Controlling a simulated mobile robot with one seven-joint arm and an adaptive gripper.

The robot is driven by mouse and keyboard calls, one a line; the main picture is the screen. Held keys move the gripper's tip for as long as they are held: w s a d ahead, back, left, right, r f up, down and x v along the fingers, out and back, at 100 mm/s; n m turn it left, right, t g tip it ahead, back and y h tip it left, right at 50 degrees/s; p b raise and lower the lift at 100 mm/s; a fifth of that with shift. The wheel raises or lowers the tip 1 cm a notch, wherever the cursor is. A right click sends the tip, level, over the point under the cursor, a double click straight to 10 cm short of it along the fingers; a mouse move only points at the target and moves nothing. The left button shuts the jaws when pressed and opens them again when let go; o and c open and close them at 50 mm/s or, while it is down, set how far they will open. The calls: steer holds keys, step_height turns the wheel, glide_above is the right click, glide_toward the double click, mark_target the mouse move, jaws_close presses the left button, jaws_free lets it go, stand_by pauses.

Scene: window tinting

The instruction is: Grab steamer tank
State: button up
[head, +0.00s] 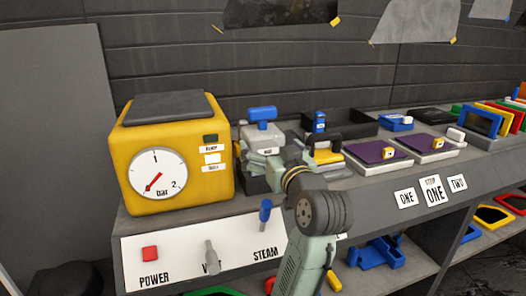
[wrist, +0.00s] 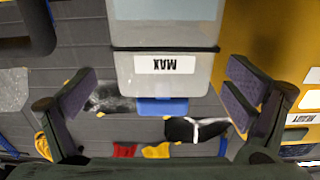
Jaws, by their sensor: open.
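The steamer tank (head: 263,140) is a translucent grey container with a blue T-shaped top and a MAX label. It stands upright just right of the yellow steamer (head: 180,175). In the wrist view the tank (wrist: 165,75) appears upside down, its label facing my gripper and blue below it. My gripper (head: 262,165) is at the front of the tank in the head view and partly hides its lower part. In the wrist view my gripper (wrist: 160,82) is open, one finger on each side of the tank, with visible gaps on both sides.
The steamer's yellow body (wrist: 275,60) is close beside the right finger in the wrist view. A black tray with a blue-topped bottle (head: 320,122) and purple pads (head: 377,153) stand to the right. A blue lever (head: 265,213) rises from the front panel below.

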steer(key=x, duration=0.1)
steer(key=p+x, duration=0.1)
steer(key=x, duration=0.2)
steer(key=shift+w+a+r+p, duration=0.15)
steer(key=shift+a+p, duration=0.15)
steer(key=shift+a, duration=0.05)
steer(key=shift+w, duration=0.4)
steer(key=c, duration=1.6)
steer(key=shift+c, duration=0.2)
steer(key=shift+r, duration=0.15)
